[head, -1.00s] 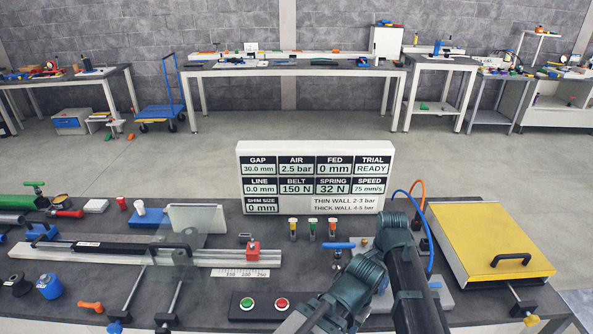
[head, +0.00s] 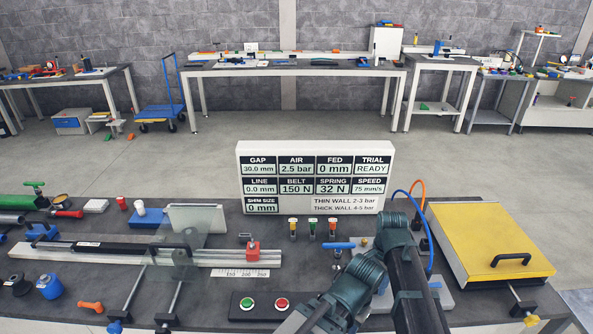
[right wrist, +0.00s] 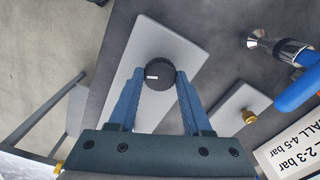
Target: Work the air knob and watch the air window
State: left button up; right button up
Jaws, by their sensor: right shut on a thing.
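The air knob (right wrist: 159,75) is round and black with a short white mark, on a light grey plate (right wrist: 178,42) in the right wrist view. My right gripper (right wrist: 161,78) is shut on the knob, one blue finger on each side. In the head view my right arm hides the knob and the fingertips. The air window (head: 295,169) on the white display board reads 2.5 bar. My left gripper is not in view.
The board (head: 315,210) also reads thin wall 2-3 bar, thick wall 4-5 bar. A blue-handled valve (head: 338,246) and a brass fitting (right wrist: 249,116) are near the knob. A yellow-lidded box (head: 490,240) stands at right. Green and red buttons (head: 265,305) sit in front.

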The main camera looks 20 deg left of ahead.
jog(key=o, duration=0.9)
jog(key=shift+c, duration=0.2)
notch_tip(320, 180, up, 6)
jog(key=p, duration=0.6)
jog(key=shift+o, duration=0.3)
jog(key=shift+o, duration=1.3)
